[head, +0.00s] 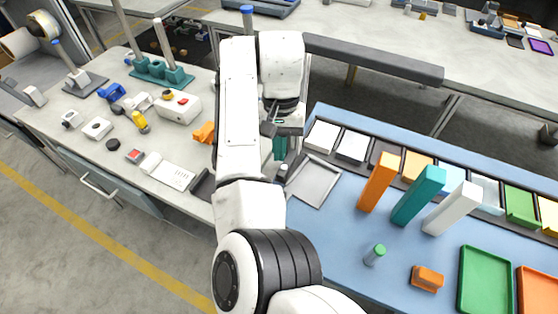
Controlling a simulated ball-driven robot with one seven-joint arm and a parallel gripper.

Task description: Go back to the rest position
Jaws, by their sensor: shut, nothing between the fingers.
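My white arm rises from the bottom middle of the head view and bends over the gap between the left bench and the blue-topped table. My gripper (271,122), small and dark, hangs below the wrist near the picture's middle. It is shut and holds nothing. The arm's forearm hides part of the bench behind it. A teal part (280,146) shows just below the gripper; I cannot tell whether they touch.
The left bench (60,125) carries small tools and a white box (178,107). The blue table (330,235) holds a grey tray (314,181), upright orange (379,182), teal (418,196) and white (453,208) blocks, and a green tray (461,286). Grey floor lies at lower left.

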